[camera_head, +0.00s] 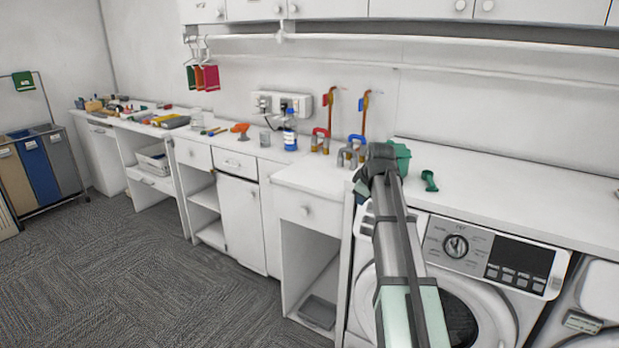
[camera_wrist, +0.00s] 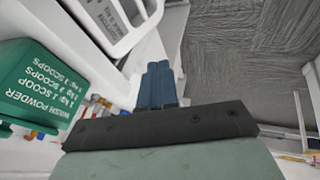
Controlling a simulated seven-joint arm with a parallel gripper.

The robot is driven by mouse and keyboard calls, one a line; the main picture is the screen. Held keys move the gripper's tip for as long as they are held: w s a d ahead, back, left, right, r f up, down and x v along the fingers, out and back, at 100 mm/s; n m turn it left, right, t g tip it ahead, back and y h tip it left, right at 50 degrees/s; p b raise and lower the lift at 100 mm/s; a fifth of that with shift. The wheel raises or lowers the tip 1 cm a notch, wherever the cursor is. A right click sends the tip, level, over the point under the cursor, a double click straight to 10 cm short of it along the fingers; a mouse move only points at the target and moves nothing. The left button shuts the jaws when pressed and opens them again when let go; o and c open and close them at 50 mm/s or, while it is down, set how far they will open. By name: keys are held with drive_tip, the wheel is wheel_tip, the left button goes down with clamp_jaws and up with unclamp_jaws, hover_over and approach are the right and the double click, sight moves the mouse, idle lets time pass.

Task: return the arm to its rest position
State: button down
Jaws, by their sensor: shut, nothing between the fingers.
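My arm reaches up from the lower right in the head view. My gripper, with dark blue fingers pressed together, shows in the wrist view (camera_wrist: 159,68), with nothing held. In the head view the arm's end is in front of the counter near the washing machine (camera_head: 458,244), and the fingers are mostly hidden by the wrist. A green washer powder box (camera_head: 402,156) stands on the counter just behind the wrist. It also shows at the left of the wrist view (camera_wrist: 45,85), beside the gripper and apart from the fingers.
A green scoop (camera_head: 429,181) lies on the white counter (camera_head: 510,192) right of the box. Clamps (camera_head: 320,140) and a blue-labelled bottle (camera_head: 290,130) stand to the left. Wall cabinets (camera_head: 410,8) and a rail hang above. The carpet floor (camera_head: 150,270) at left is open.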

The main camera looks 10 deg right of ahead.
drive_tip(key=s+a+f+m+g, duration=0.3)
drive_tip(key=s+f, duration=0.4)
drive_tip(key=f, duration=0.6)
drive_tip(key=s+a+f+m, duration=0.35)
drive_tip(key=s+f, duration=0.35)
drive_tip(key=f, duration=0.6)
drive_tip(key=s+a+f+m+g, duration=0.2)
drive_tip(key=s+f+m, duration=0.3)
drive_tip(key=f, duration=0.7)
drive_tip(key=s+a+f+n+g, duration=0.1)
drive_tip(key=s+a+f+g, duration=0.1)
drive_tip(key=s+a+f, duration=0.2)
drive_tip(key=s+a+f+n+g, duration=0.1)
drive_tip(key=s+a+f+g, duration=0.2)
drive_tip(key=s+f, duration=0.8)
drive_tip(key=s+a+f+n+g, duration=0.1)
drive_tip(key=s+a+f, duration=0.3)
drive_tip(key=s, duration=1.7)
wheel_tip(320, 180, down, 4)
drive_tip(key=shift+s+a+f+g, duration=0.1)
drive_tip(key=shift+s+a+g, duration=0.25)
drive_tip(key=shift+g, duration=0.45)
